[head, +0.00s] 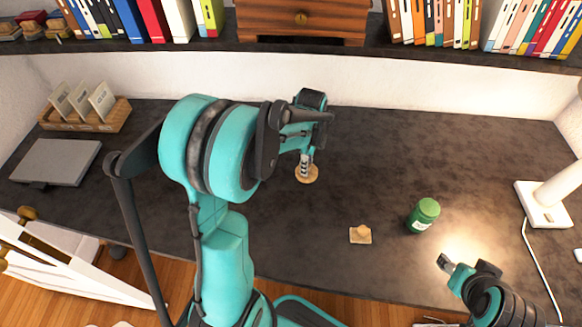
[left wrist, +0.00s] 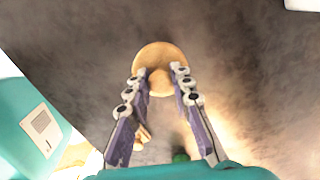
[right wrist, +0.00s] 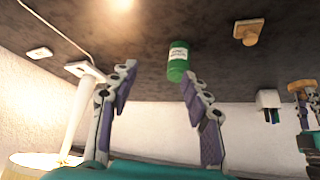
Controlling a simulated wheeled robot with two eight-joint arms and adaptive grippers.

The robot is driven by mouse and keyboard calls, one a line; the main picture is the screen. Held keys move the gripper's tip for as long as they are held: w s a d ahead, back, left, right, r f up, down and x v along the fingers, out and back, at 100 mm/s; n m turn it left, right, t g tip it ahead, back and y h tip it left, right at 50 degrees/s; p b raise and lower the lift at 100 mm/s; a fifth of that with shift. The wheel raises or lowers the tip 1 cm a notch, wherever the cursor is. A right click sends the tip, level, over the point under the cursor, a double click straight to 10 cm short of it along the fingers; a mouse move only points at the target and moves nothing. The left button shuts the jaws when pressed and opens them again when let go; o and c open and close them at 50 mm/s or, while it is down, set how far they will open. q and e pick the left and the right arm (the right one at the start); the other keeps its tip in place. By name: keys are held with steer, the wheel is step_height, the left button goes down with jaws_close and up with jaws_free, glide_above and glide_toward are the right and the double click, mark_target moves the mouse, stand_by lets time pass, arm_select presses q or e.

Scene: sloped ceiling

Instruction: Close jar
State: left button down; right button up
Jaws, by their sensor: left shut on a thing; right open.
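A green jar (head: 424,217) with a white label stands on the dark desk right of centre; it also shows in the right wrist view (right wrist: 178,60). I cannot tell whether its top is open. My left gripper (head: 307,158) is shut on a round wooden lid (head: 306,175), left of and farther back than the jar; the lid fills the fingertips in the left wrist view (left wrist: 159,56). A square wooden lid (head: 360,235) with a knob lies on the desk left of the jar; it also shows in the right wrist view (right wrist: 248,33). My right gripper (head: 457,268) is open and empty, near the front edge, below the jar.
A white lamp (head: 543,205) with a cord stands at the right. A grey laptop (head: 56,161) and a wooden card holder (head: 88,115) are at the left. A shelf with books and a wooden drawer box (head: 300,20) runs along the back. The desk's back middle is clear.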

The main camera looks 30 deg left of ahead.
arm_select(q)
steer(key=shift+w+d+r, duration=0.3)
steer(key=shift+d, duration=0.15)
arm_select(e)
steer(key=shift+r, duration=0.15)
steer(key=o, duration=0.8)
steer(key=shift+w, duration=0.1)
